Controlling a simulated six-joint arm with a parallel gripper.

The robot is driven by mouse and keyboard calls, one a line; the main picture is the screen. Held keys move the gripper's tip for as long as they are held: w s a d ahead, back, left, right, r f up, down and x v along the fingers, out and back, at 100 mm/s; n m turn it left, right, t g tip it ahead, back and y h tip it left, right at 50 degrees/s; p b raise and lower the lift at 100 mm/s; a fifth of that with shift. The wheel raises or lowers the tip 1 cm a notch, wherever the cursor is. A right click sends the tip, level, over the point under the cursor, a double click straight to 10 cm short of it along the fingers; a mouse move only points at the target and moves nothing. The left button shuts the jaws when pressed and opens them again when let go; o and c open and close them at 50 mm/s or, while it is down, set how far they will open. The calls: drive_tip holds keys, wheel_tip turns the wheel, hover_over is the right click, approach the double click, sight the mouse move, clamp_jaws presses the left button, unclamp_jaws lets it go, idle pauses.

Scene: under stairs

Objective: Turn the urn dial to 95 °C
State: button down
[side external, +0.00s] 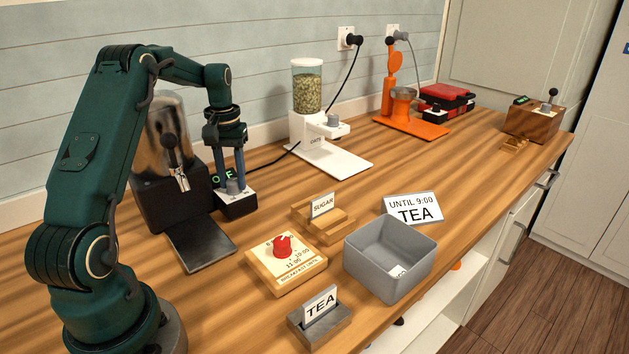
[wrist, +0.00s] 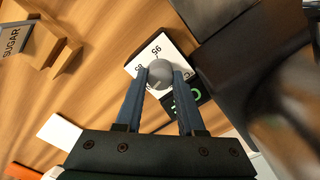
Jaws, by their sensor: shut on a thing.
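The urn (side external: 168,140) is a shiny metal cylinder on a dark base at the left, with a tap at its front. Its control box has a white top plate (wrist: 143,62) with printed marks, one reading 95, and a grey round dial (wrist: 160,73). The dial also shows in the side view (side external: 235,187). A green-lit display (side external: 222,177) appears to read OFF, partly hidden by a finger. My gripper (wrist: 160,77) points down from above, its two blue fingers shut on opposite sides of the dial. The dial's exact setting cannot be read.
A white oats dispenser (side external: 318,135) stands to the right. In front are a sugar sign holder (side external: 322,220), a board with a red knob (side external: 285,262), a grey bin (side external: 385,275) and tea signs (side external: 414,208). A drip tray (side external: 200,245) lies before the urn.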

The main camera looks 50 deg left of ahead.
sight(232, 180)
drive_tip(key=m, duration=0.5)
drive_tip(key=shift+m, duration=0.3)
drive_tip(key=m, duration=0.4)
drive_tip(key=shift+m, duration=0.3)
drive_tip(key=shift+s, duration=0.1)
drive_tip(key=c, duration=0.5)
unclamp_jaws()
drive_tip(key=shift+r, duration=2.55)
